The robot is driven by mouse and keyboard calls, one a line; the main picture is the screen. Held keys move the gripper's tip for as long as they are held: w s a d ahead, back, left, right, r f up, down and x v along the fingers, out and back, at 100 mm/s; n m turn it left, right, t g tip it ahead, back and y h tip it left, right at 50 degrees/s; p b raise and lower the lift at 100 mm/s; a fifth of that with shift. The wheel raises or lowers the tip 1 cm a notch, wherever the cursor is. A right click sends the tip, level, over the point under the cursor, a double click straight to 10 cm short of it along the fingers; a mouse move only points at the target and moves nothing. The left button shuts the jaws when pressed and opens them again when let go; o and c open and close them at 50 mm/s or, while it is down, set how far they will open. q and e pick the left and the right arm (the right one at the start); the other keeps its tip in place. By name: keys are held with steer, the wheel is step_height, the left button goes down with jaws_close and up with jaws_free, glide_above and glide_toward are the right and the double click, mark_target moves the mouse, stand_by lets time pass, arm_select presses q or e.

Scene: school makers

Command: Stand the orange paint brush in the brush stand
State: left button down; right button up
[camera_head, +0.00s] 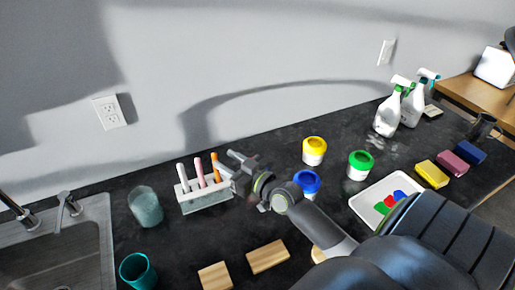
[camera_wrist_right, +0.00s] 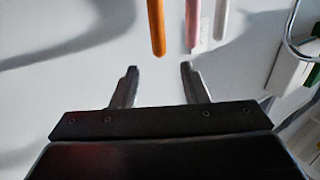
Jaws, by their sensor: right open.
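The brush stand (camera_head: 207,203) is a pale rack on the dark counter at left of centre. A white brush (camera_head: 183,177), a pink brush (camera_head: 199,173) and the orange paint brush (camera_head: 215,167) stand upright in it, the orange one at the right end. My right gripper (camera_head: 228,164) is open beside the orange brush. In the right wrist view, the orange brush (camera_wrist_right: 157,28) shows just beyond the gap between the open fingertips (camera_wrist_right: 159,68), with nothing between them. The lower part of the orange brush is partly hidden in the stand. My left gripper is not in view.
A glass cup (camera_head: 146,208) and a sink (camera_head: 60,245) are left of the stand. Blue (camera_head: 307,182), yellow (camera_head: 314,151) and green (camera_head: 360,165) paint jars and a palette tray (camera_head: 362,207) are to the right. Wooden blocks (camera_head: 268,256) lie in front.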

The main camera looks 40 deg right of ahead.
steer(key=v, duration=1.1)
steer(key=shift+s+b, duration=0.3)
steer(key=shift+b, duration=0.05)
